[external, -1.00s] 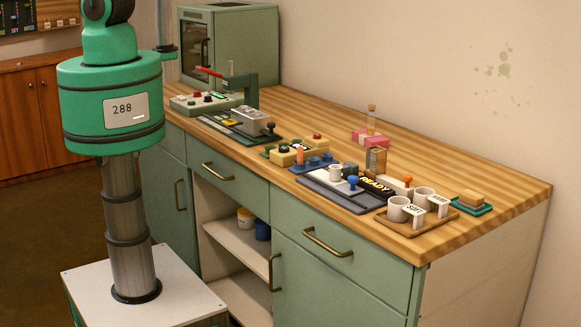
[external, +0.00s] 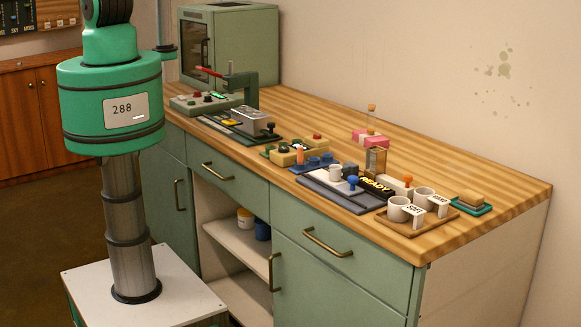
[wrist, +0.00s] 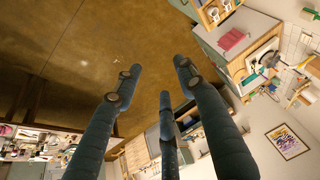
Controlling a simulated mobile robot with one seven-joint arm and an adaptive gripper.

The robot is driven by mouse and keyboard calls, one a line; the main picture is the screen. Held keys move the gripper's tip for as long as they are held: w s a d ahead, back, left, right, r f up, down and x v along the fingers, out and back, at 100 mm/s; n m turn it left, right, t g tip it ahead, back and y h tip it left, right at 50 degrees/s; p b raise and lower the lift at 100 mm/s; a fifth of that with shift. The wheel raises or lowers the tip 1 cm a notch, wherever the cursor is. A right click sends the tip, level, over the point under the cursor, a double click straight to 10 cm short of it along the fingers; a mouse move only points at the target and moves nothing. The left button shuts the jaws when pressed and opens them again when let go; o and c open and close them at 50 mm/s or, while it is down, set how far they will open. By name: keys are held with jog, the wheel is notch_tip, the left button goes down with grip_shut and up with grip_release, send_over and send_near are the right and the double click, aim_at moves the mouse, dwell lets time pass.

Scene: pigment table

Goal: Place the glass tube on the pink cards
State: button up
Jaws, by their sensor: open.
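A clear glass tube with an orange-brown top (external: 371,118) stands upright towards the back of the wooden bench in the external view. Its foot meets the pink cards (external: 376,143), a low pink stack; I cannot tell whether it rests on them or just behind. My gripper (wrist: 157,80) shows in the wrist view with its dark fingers spread and nothing between them. It points out over brown floor, away from the tube and cards. The external view shows my green arm at the left, but the gripper is outside that picture.
The back right of the bench is clear.

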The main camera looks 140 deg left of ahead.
jog(key=s+d+f, duration=0.1)
jog(key=s+d, duration=0.5)
jog(key=s, duration=0.2)
jog(key=shift+f+t+h, duration=0.15)
jog(key=shift+t+h, duration=0.25)
jog(key=shift+w, duration=0.1)
notch_tip(320, 180, down, 18)
jog(key=b, duration=1.7)
jog(key=shift+b, duration=0.4)
jog(key=shift+r, duration=0.2)
